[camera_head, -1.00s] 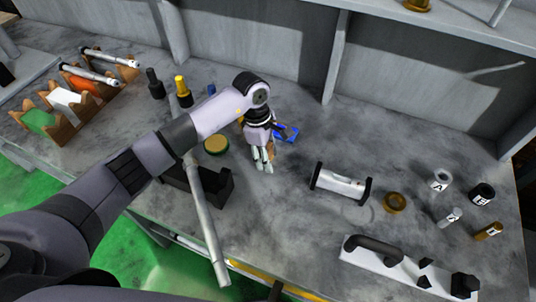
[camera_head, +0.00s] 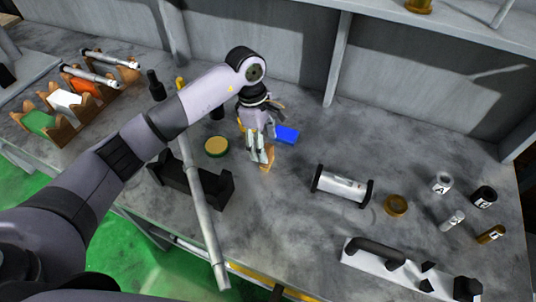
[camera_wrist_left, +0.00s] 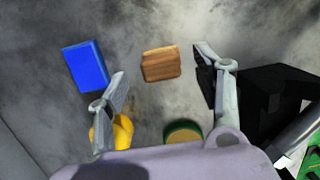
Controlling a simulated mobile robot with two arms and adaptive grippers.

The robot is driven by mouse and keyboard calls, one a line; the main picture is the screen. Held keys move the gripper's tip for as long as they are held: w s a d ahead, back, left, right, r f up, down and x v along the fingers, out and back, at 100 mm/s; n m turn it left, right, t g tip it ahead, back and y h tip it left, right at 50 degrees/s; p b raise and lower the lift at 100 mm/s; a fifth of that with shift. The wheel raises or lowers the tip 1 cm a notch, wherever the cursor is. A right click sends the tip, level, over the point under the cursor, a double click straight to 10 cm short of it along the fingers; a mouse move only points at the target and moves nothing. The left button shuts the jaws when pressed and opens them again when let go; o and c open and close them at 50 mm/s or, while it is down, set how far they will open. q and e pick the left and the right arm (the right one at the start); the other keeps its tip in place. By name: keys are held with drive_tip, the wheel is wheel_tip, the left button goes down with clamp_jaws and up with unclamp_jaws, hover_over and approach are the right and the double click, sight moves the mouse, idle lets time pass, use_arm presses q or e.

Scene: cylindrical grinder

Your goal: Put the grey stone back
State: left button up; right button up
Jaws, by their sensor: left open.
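I cannot make out a grey stone for certain in either view. My left gripper (camera_head: 257,152) is open and empty over the middle of the bench. In the left wrist view its two fingers (camera_wrist_left: 162,84) stand wide apart, with a brown wooden block (camera_wrist_left: 161,64) lying between and beyond them. The wooden block (camera_head: 267,159) shows in the head view just right of the fingertips. A blue block (camera_head: 287,134) lies to the right of the gripper, and it also shows in the left wrist view (camera_wrist_left: 86,66). My right gripper is not in view.
A round green-and-tan piece (camera_head: 217,147) lies left of the gripper. A black holder (camera_head: 226,186) with a long grey bar (camera_head: 207,225) stands nearer. A silver cylinder (camera_head: 341,184), a brass ring (camera_head: 396,205) and several labelled pieces lie to the right. A wooden rack (camera_head: 60,132) stands left.

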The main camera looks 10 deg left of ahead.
use_arm(q)
wheel_tip(320, 180, up, 6)
drive_tip(key=a, duration=0.1)
drive_tip(key=shift+b, duration=0.35)
drive_tip(key=shift+w, duration=0.1)
